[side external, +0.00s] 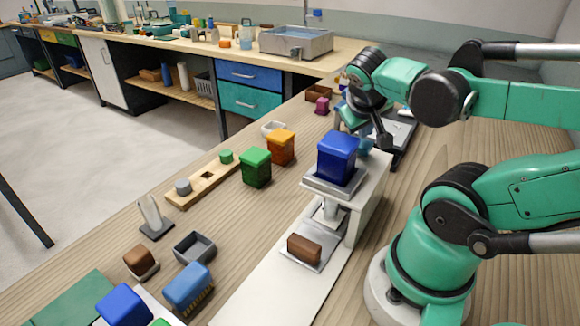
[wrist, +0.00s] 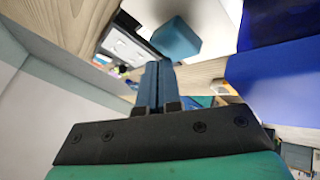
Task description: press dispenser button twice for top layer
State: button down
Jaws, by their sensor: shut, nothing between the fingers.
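The dispenser is a white stand (side external: 367,205) with a dark blue block (side external: 337,157) in the grey holder on top. A brown block (side external: 304,248) lies on a grey plate under its spout. A small teal-blue piece (side external: 365,146), which may be the button, sits on the stand behind the blue block. A teal block in the wrist view (wrist: 176,38) looks like the same piece, just beyond my fingertips. My gripper (wrist: 155,75) is shut and empty, with its fingers together. In the side view it is above the stand's far end; I cannot tell whether it touches the teal piece.
A green block (side external: 255,167) and an orange block (side external: 281,147) stand left of the dispenser, near a wooden peg board (side external: 206,178). A dark tray (side external: 403,135) lies behind it. A grey open box (side external: 195,248) and a blue brush (side external: 188,287) are at front left.

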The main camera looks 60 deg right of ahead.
aim_at(362, 146)
jog(key=shift+f, duration=0.25)
jog(key=shift+s+a+f, duration=0.1)
jog(key=shift+a+f, duration=0.05)
jog(key=shift+f, duration=0.85)
dwell(1.2)
jog(key=shift+r, duration=0.15)
jog(key=shift+a+r, duration=0.3)
jog(key=shift+r, duration=0.5)
jog(key=shift+r, duration=0.1)
jog(key=shift+d+r, duration=0.1)
jog(key=shift+r, duration=2.45)
jog(key=shift+r, duration=0.1)
dwell(0.3)
